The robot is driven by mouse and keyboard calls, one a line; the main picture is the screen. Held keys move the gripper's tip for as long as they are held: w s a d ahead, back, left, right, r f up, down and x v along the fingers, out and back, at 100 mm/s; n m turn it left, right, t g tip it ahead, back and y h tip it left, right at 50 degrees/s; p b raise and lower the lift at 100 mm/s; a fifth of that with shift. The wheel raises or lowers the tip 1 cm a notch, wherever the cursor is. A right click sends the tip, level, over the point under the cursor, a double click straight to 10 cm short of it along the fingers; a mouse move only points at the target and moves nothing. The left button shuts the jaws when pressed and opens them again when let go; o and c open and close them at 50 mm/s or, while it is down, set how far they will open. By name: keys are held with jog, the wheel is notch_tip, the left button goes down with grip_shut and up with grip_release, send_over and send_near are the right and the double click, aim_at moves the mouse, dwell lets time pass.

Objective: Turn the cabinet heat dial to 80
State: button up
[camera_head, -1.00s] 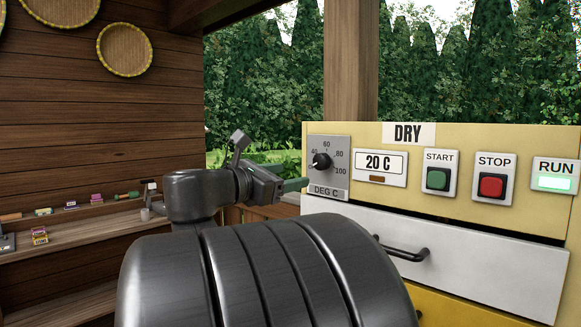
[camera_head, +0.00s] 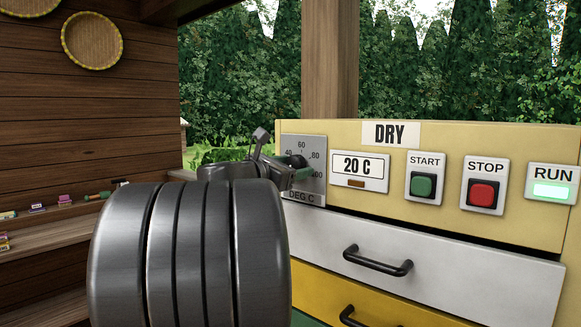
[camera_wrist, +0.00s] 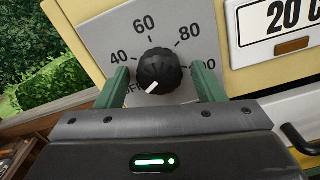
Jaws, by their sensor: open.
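The heat dial is a black ribbed knob (camera_wrist: 159,71) with a white pointer on a grey plate (camera_wrist: 112,24) marked 40, 60, 80 and 100. In the wrist view its pointer aims down-left, near the partly hidden OFF mark. In the head view the knob (camera_head: 298,161) is partly covered by my gripper (camera_head: 304,174). My gripper also shows in the wrist view (camera_wrist: 160,86), its two green fingers open, one on each side of the knob with gaps visible. The display (camera_head: 360,171) beside the dial reads 20 C.
Right of the display are a green START button (camera_head: 424,185), a red STOP button (camera_head: 483,193) and a lit RUN lamp (camera_head: 553,190). White (camera_head: 450,275) and yellow drawers with black handles lie below. A wooden shelf (camera_head: 60,240) with small items is at left.

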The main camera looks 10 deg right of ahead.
jog(key=shift+c, duration=0.4)
jog(key=c, duration=0.9)
